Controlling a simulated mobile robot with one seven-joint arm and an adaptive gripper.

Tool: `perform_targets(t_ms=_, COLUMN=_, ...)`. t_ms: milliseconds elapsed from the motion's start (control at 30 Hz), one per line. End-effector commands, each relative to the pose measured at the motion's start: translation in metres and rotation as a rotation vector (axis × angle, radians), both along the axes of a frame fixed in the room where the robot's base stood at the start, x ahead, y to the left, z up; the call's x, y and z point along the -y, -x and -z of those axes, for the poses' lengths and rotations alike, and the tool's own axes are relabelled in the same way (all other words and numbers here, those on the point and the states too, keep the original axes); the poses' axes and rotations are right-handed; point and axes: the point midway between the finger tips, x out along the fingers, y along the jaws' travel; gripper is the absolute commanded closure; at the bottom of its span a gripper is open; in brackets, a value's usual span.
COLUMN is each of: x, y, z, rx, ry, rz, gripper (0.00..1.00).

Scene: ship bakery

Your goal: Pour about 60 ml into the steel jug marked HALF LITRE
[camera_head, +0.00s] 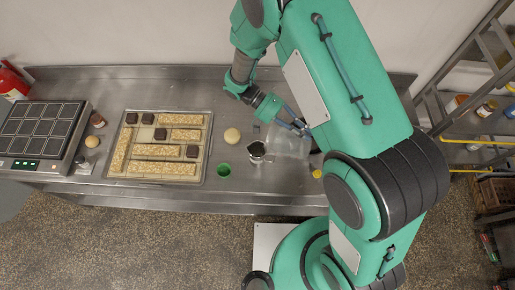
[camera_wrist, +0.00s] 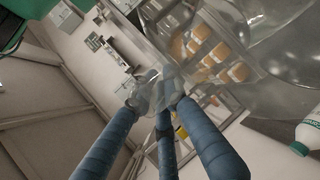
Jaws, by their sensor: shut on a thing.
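A small steel jug (camera_head: 257,149) with a dark inside stands on the steel counter, right of the middle of the head view. I cannot read any marking on it. My gripper (camera_head: 299,127) is shut on a clear vessel (camera_head: 289,144), just right of the steel jug and partly overlapping it in the picture. In the wrist view my blue fingers (camera_wrist: 165,100) close on the clear vessel (camera_wrist: 185,45), which fills the upper right. I cannot tell how far it is tilted, its liquid level, or whether anything is flowing.
A green cup (camera_head: 224,170) and a round bun (camera_head: 232,135) stand left of the jug. A tray (camera_head: 207,150) of bars and a dark-celled appliance (camera_head: 42,131) are farther left. A yellow-capped item (camera_head: 317,173) is near the front edge. Shelves (camera_head: 481,125) stand right.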

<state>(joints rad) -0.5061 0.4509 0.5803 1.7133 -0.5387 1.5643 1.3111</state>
Motion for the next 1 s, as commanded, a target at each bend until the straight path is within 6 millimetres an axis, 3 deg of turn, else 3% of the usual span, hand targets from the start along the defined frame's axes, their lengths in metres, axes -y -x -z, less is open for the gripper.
perform_targets(t_ms=1000, x=-0.0088, y=-0.0005, z=-0.0052, rx=-0.004, ry=0.041, rz=0.0, gripper=1.0)
